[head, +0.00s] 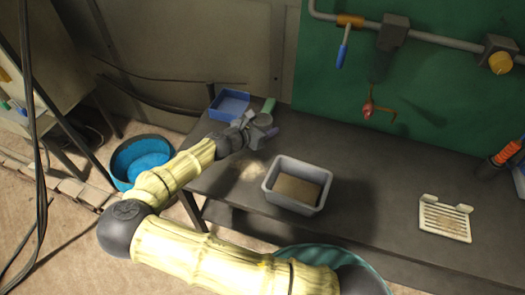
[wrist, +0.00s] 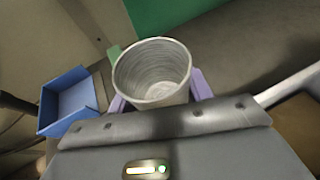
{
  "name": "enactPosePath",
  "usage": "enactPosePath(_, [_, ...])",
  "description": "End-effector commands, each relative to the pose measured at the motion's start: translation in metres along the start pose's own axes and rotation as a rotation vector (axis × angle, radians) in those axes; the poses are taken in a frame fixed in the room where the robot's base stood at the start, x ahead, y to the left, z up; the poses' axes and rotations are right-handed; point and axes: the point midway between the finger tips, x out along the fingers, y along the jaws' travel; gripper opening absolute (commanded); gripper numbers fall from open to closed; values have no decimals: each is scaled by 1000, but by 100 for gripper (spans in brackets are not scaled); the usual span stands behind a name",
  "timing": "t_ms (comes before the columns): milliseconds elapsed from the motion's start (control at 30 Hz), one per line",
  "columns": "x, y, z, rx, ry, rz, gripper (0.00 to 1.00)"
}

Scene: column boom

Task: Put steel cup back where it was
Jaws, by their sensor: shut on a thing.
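The steel cup (wrist: 153,72) is a ribbed grey metal cup, seen from above with its open mouth facing the wrist camera. My gripper (wrist: 158,103) is shut on it, with a pale purple finger on each side of the cup. In the head view my gripper (head: 254,129) is at the far left part of the dark bench (head: 350,215), and the cup (head: 263,119) shows small and partly hidden there. I cannot tell whether the cup's base touches the bench.
A blue open box (head: 229,104) stands just left of my gripper, and a green item (head: 269,105) is close behind the cup. A grey bin (head: 297,185) and a cream slotted tray (head: 445,219) are to the right. A blue tub (head: 146,160) is on the floor.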

Motion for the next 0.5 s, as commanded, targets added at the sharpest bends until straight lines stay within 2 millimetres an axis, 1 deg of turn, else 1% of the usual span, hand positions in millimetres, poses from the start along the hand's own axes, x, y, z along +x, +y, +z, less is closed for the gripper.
enactPosePath(133, [6, 0, -14, -5, -2, -1, 22])
enactPosePath(333, [18, 0, -44, -4, -2, 0, 22])
enactPosePath(400, [20, 0, -50, -3, -1, 0, 22])
enactPosePath(500, [21, 1, -53, -1, 0, 0, 22])
